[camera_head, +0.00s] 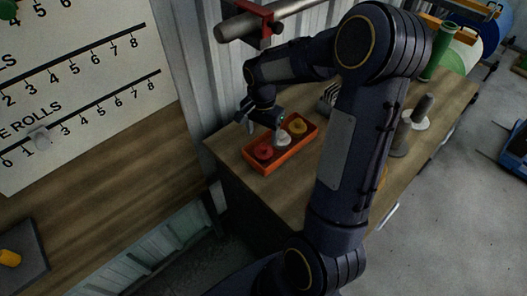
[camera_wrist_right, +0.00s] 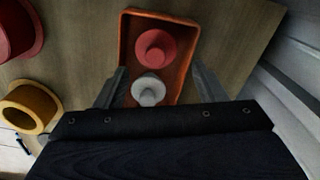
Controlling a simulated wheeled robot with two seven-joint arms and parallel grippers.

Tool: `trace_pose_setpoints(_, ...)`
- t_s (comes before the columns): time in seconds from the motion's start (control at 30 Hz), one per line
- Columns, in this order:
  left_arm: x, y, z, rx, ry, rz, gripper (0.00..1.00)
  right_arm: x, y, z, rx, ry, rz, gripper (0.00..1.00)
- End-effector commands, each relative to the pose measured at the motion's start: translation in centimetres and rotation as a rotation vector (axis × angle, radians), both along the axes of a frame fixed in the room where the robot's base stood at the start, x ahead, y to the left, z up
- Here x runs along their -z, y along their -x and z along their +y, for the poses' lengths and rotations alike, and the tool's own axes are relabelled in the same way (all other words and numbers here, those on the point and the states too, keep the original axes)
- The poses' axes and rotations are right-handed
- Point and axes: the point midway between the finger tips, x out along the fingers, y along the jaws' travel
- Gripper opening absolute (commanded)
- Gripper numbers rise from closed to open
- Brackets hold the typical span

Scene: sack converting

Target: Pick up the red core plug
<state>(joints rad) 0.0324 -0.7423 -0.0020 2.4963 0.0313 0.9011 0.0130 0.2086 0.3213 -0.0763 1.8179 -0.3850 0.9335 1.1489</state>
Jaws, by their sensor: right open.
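The red core plug (camera_head: 263,151) stands in the near left end of an orange tray (camera_head: 268,170) on the wooden bench. My right gripper (camera_head: 265,125) is open above the tray. In the right wrist view the red plug (camera_wrist_right: 155,48) lies beyond the white plug (camera_wrist_right: 148,90), and the open fingers (camera_wrist_right: 158,72) straddle the tray's width around the white plug. The yellow plug is hidden there by the gripper body. My left gripper is not in view.
Grey spools (camera_head: 400,144) stand on the bench to the right, partly behind my arm. In the right wrist view, a red flanged piece (camera_wrist_right: 15,30) and a yellow ring (camera_wrist_right: 30,108) lie left of the tray. A corrugated wall (camera_head: 200,60) rises behind the bench.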

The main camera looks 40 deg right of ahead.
Motion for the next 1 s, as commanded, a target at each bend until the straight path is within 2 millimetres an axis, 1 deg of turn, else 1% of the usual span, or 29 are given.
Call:
trace_pose_setpoints(0.2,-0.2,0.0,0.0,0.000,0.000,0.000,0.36,2.5,-0.1,-0.2,0.016,0.004,0.011,0.64)
trace_pose_setpoints(0.37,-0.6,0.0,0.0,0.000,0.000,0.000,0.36,4.3,0.3,-0.2,0.015,0.002,0.013,0.64)
trace_pose_setpoints(0.5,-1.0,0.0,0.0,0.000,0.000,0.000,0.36,6.5,0.6,-0.2,0.014,0.002,0.013,0.64)
trace_pose_setpoints(0.6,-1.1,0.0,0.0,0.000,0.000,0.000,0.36,7.6,0.5,-0.2,0.014,0.003,0.011,0.64)
trace_pose_setpoints(0.7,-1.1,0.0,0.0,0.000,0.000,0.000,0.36,8.1,0.5,-0.2,0.014,0.003,0.008,0.64)
trace_pose_setpoints(0.9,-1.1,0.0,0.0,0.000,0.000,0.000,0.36,8.1,0.5,-0.2,0.014,0.003,0.008,0.64)
trace_pose_setpoints(1.0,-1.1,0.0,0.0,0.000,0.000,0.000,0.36,8.1,0.5,-0.2,0.014,0.003,0.008,0.51)
